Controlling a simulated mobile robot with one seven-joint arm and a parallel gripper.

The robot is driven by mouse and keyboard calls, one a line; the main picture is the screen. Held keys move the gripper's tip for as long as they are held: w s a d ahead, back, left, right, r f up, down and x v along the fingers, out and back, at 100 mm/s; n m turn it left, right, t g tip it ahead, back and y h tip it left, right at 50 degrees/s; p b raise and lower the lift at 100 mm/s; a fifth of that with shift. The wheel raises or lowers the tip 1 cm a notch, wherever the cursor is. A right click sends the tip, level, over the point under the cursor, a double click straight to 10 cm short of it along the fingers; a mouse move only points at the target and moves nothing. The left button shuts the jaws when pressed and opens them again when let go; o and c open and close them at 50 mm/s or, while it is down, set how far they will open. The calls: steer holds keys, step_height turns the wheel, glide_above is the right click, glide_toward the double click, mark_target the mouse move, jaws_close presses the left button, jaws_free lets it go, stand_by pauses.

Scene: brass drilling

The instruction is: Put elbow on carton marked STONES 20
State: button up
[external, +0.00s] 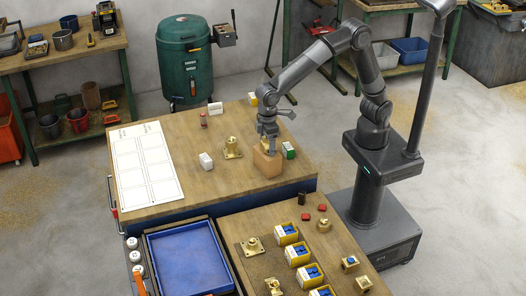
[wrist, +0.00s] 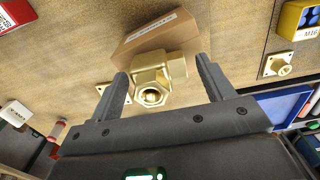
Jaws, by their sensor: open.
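The brass elbow (wrist: 172,68) is between the two open fingers of my gripper (wrist: 160,85) in the wrist view, with its threaded opening facing the camera. The brown cardboard carton (wrist: 152,38) lies just behind it; its label is too small to read surely. In the external view my gripper (external: 268,140) points down over the carton (external: 267,163), which stands near the right side of the wooden bench. The elbow appears to sit at the carton's top, mostly hidden by the fingers. I cannot tell whether the fingers touch it.
A green-and-white box (external: 289,150) stands close right of the carton. A brass flanged fitting (external: 233,149) and a white block (external: 206,160) stand to its left. A white sheet (external: 145,164) covers the bench's left. The front table holds a blue tray (external: 188,257) and several fittings.

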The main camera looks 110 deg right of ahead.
step_height(320, 180, up, 11)
steer(key=shift+r, duration=0.15)
steer(key=s+d+t, duration=0.2)
steer(key=s+d, duration=0.2)
steer(key=s, duration=1.1)
steer(key=s+d+t, duration=0.3)
steer(key=s+d, duration=0.1)
steer(key=s, duration=1.1)
steer(key=shift+f+t, duration=0.25)
steer(key=shift+t, duration=0.05)
